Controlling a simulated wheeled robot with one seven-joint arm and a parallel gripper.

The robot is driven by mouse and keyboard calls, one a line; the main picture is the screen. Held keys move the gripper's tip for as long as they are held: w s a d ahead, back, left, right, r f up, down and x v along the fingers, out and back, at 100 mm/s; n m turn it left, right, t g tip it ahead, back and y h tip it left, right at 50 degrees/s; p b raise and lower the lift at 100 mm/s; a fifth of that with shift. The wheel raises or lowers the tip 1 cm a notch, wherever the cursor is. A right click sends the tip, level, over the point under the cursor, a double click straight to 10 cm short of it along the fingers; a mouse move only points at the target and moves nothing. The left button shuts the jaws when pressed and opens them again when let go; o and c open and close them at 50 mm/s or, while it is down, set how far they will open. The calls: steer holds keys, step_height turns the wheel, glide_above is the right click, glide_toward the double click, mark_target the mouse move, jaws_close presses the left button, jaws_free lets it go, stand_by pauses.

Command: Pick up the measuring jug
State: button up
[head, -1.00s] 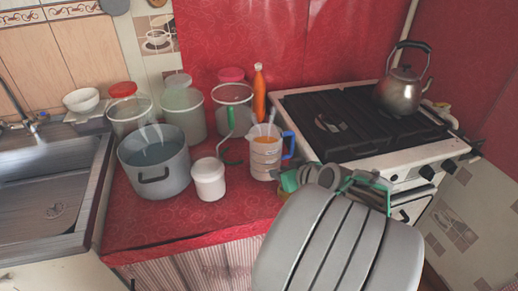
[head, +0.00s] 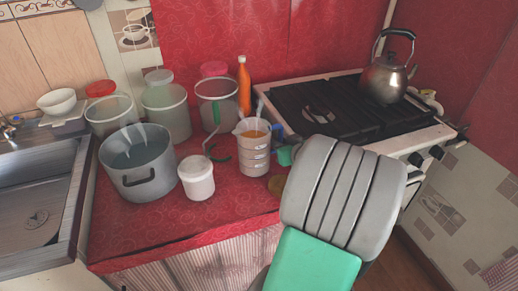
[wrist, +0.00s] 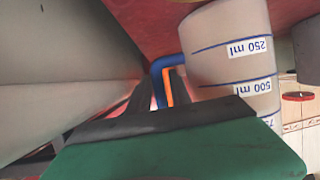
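The measuring jug (head: 255,158) stands upright on the red counter, clear-sided with orange contents and a blue handle on its right. In the wrist view the jug (wrist: 228,50) appears upside down, with "250 ml" and "500 ml" marks, and its blue handle (wrist: 158,68) is just beyond my gripper (wrist: 168,100). In the head view my arm hides most of the gripper; a teal part shows close to the handle side. The dark fingers are seen edge-on, so their gap and any contact with the handle are unclear.
A grey pot (head: 145,165) and white tub (head: 196,178) stand left of the jug. Clear containers (head: 166,110) and an orange bottle (head: 244,88) are behind. The stove (head: 335,110) with a kettle (head: 387,78) is at right. The front counter is bare.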

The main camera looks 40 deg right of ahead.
steer(key=shift+c, duration=0.5)
jaws_close()
stand_by(0.7)
steer(key=shift+r, duration=0.1)
